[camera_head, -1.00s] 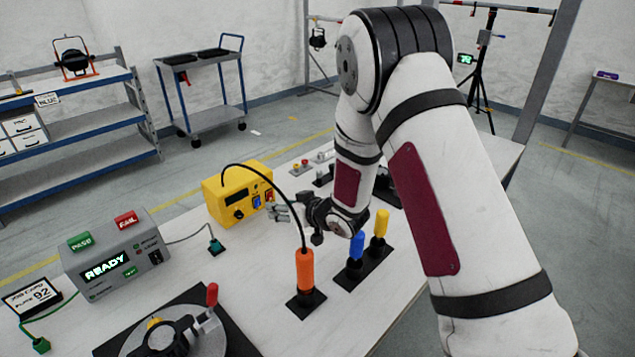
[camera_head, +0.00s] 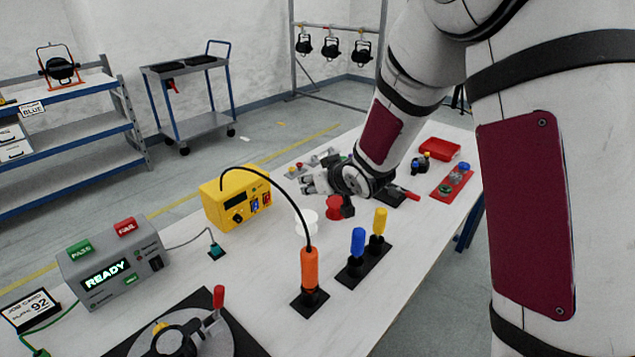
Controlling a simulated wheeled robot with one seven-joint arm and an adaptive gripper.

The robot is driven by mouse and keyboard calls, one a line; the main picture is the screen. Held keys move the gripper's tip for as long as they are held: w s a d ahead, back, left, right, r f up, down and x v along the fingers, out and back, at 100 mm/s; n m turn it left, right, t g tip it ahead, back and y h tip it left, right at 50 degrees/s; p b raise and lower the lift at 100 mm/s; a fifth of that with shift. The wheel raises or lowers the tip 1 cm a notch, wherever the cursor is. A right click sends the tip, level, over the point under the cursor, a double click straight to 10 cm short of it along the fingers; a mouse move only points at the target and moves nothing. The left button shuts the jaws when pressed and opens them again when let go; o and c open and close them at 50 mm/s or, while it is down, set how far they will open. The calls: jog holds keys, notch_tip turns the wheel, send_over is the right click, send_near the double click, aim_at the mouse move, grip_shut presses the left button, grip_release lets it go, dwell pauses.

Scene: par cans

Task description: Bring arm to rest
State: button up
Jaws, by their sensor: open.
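My gripper (camera_head: 313,182) is at the end of my arm, above the far middle part of the white workbench (camera_head: 255,270). Its fingers point left, towards the yellow box, and are apart. I see nothing between them. My arm comes in from the right edge and reaches over the right side of the bench. A white spool (camera_head: 307,222) and a red spool (camera_head: 335,207) stand on the bench just in front of the gripper. Whether the gripper touches anything behind it cannot be told.
A yellow box (camera_head: 236,197) stands left of the gripper. An orange-handled tool (camera_head: 309,268) with a black cable, a blue-handled tool (camera_head: 357,243) and a yellow-handled tool (camera_head: 378,222) stand upright nearer. A grey READY box (camera_head: 112,265), clamp fixture (camera_head: 175,338) and red tray (camera_head: 439,149) are also on the bench.

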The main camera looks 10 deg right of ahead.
dwell(0.3)
jog(key=s+d+r+m+g+h, duration=0.1)
jog(key=s+d+r+h, duration=0.1)
jog(key=s+d+r, duration=0.35)
jog(key=s+d+r+m+g+h, duration=0.1)
jog(key=s+d+r+m+h, duration=0.15)
jog(key=s+r, duration=0.5)
jog(key=s+d+g+y, duration=0.1)
jog(key=s+g, duration=0.3)
jog(key=s, duration=2.2)
jog(key=shift+s+r, duration=0.2)
jog(key=shift+r, duration=0.25)
jog(key=shift+m, duration=0.25)
